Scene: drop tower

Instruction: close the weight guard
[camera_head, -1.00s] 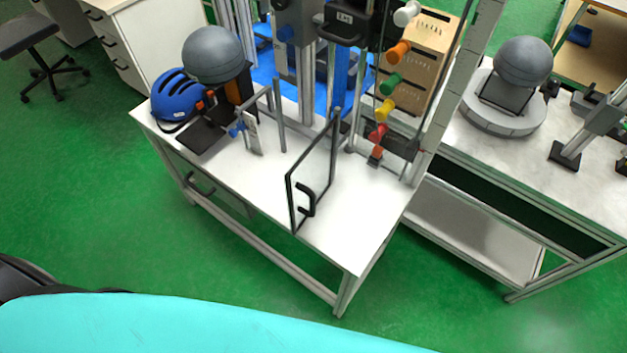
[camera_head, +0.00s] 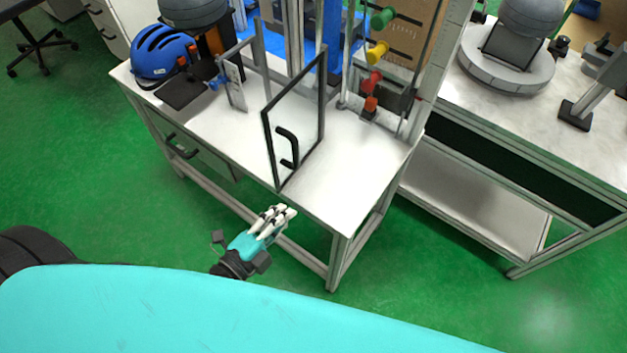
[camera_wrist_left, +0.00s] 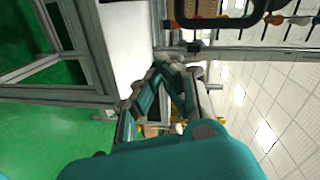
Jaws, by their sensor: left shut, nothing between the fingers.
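The weight guard (camera_head: 267,150) is a clear panel in a dark frame. It stands upright on the white table and sticks out toward the front edge, swung open from the drop tower. Its black handle (camera_head: 293,146) is on the panel's near part. My left gripper (camera_head: 286,213) is shut and empty, just in front of the table's front edge, below and apart from the guard. Its fingers also show in the left wrist view (camera_wrist_left: 172,72), with a dark bar-shaped handle (camera_wrist_left: 222,22) at the top. My right gripper is not in view.
The white table (camera_head: 345,195) has free room right of the guard. A blue helmet (camera_head: 160,52) lies at the back left. Coloured knobs (camera_head: 377,52) hang on the tower at the back. A second bench (camera_head: 520,130) stands to the right.

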